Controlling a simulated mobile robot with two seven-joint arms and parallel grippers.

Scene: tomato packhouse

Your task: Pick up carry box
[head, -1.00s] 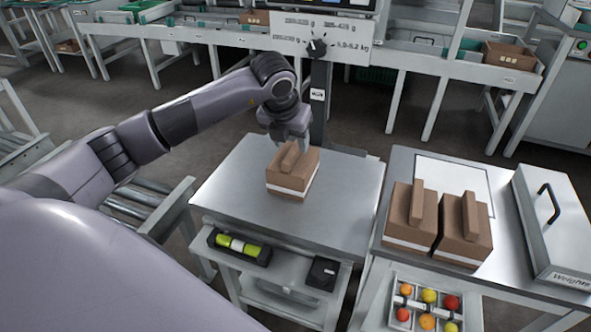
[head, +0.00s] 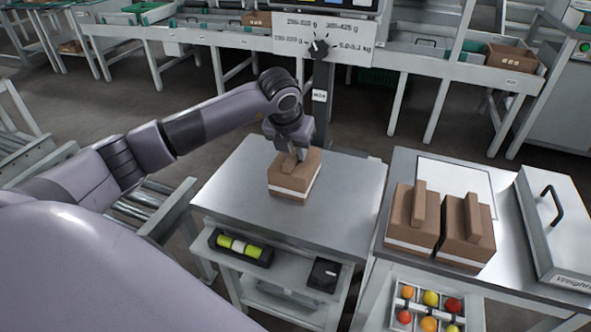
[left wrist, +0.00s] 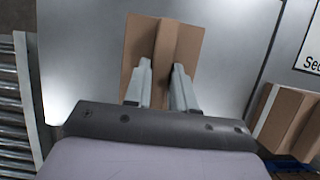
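A brown carry box (head: 293,184) with a white band and a raised ridge handle on top stands on the steel scale table (head: 226,196). My left gripper (head: 292,155) is right above it, at its handle. In the left wrist view the two fingers (left wrist: 162,85) are apart, on either side of the ridge of the box (left wrist: 187,50). A narrow gap seems to show between fingers and ridge; contact cannot be made out. Two similar boxes, one (head: 410,222) beside another (head: 464,234), stand on the right table. My right gripper is not in view.
A grey lidded case (head: 556,225) with a black handle stands at the right table's edge. A tray of coloured balls (head: 428,306) lies below. A scale post (head: 320,100) rises behind the box. A roller conveyor (head: 150,207) is at left.

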